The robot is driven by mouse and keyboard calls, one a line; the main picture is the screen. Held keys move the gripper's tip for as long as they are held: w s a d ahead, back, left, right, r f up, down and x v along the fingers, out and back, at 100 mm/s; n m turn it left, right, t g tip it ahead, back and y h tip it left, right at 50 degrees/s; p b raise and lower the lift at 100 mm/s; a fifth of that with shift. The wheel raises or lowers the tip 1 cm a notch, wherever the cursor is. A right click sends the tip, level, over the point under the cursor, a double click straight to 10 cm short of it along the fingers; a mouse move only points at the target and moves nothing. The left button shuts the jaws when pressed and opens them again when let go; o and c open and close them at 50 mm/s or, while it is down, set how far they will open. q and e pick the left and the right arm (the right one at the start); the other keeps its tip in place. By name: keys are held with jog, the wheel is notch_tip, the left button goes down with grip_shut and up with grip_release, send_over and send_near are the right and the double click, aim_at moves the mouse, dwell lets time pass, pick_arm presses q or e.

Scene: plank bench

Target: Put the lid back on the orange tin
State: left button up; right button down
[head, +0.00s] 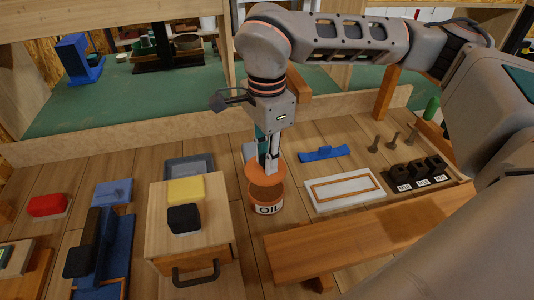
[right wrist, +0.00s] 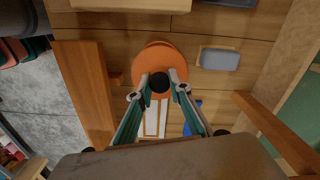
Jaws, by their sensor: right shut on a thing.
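The orange tin (head: 266,209), labelled OIL, stands upright on the bench, its top open and its dark inside partly showing. My right gripper (head: 271,166) points down above it, shut on the orange lid (head: 256,173). The lid is held over the tin, a small gap above its rim. In the right wrist view the lid (right wrist: 157,62) shows from above, its black knob (right wrist: 160,83) between the fingertips (right wrist: 161,80). There the lid hides most of the tin. My left gripper is not in view.
A wooden drawer box (head: 215,240) with yellow and black blocks on it stands close left of the tin. A white tray (head: 363,198) and a blue bracket (head: 324,153) lie to the right. A raised wooden plank (head: 350,243) runs in front.

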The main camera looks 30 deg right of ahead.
jog(key=shift+f+b, duration=1.4)
jog(key=shift+f, duration=0.65)
jog(key=shift+f+b, duration=0.3)
jog(key=shift+f, duration=0.8)
jog(key=shift+r, duration=0.1)
jog(key=shift+f, duration=0.2)
dwell(0.5)
jog(key=c, duration=1.3)
grip_release()
